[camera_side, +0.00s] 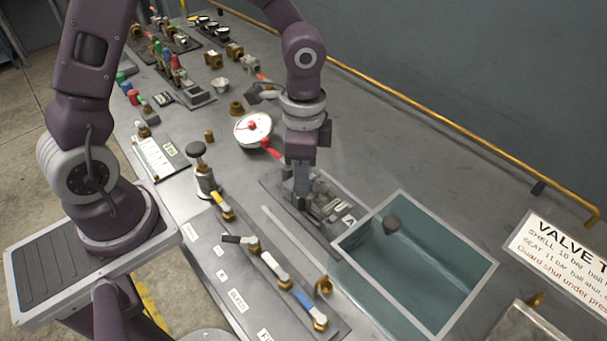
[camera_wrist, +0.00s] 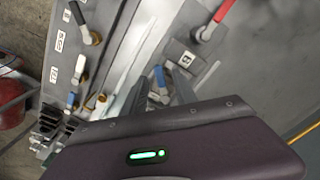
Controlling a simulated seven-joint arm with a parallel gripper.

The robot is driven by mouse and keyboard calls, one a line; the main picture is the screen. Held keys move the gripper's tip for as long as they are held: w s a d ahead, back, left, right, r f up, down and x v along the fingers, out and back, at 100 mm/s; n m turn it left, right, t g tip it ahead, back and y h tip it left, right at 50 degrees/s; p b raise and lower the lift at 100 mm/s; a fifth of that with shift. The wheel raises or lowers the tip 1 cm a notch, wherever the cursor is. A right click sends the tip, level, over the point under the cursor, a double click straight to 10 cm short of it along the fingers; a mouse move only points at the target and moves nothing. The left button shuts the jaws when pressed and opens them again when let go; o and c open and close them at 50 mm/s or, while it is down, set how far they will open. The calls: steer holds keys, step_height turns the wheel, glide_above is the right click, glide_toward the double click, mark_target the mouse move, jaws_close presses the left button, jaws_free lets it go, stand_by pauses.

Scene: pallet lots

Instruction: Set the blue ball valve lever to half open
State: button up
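Two blue levers show. One blue lever (camera_wrist: 160,76) stands on the plate under my gripper, close to a label; in the side view my gripper hides it. The other blue lever (camera_side: 307,304) is at the near end of the valve row and also shows in the wrist view (camera_wrist: 72,99). My gripper (camera_side: 301,198) points down over the plate (camera_side: 344,247). In the wrist view its fingers (camera_wrist: 161,97) are apart, one on each side of the first blue lever. Whether they touch it cannot be told.
A red lever (camera_side: 271,153) sits behind my gripper, near a white round dish (camera_side: 247,131). The valve row has yellow (camera_side: 217,199), black (camera_side: 236,239) and white (camera_side: 271,264) levers. A water-filled tank (camera_side: 440,262) is right of my gripper. A black-knobbed post (camera_side: 197,151) stands to the left.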

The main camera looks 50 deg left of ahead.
step_height(320, 180, up, 7)
steer(key=shift+f, duration=0.2)
steer(key=s+a+r+n+t, duration=0.2)
steer(key=s+r+n, duration=0.2)
steer(key=s+r, duration=0.2)
steer(key=s+a+r+n+t, duration=0.3)
steer(key=s+r+n, duration=0.2)
steer(key=s, duration=0.4)
steer(key=shift+s+a+r+t, duration=0.25)
steer(key=shift+a+r+t, duration=0.05)
steer(key=shift+r, duration=0.15)
stand_by(0.8)
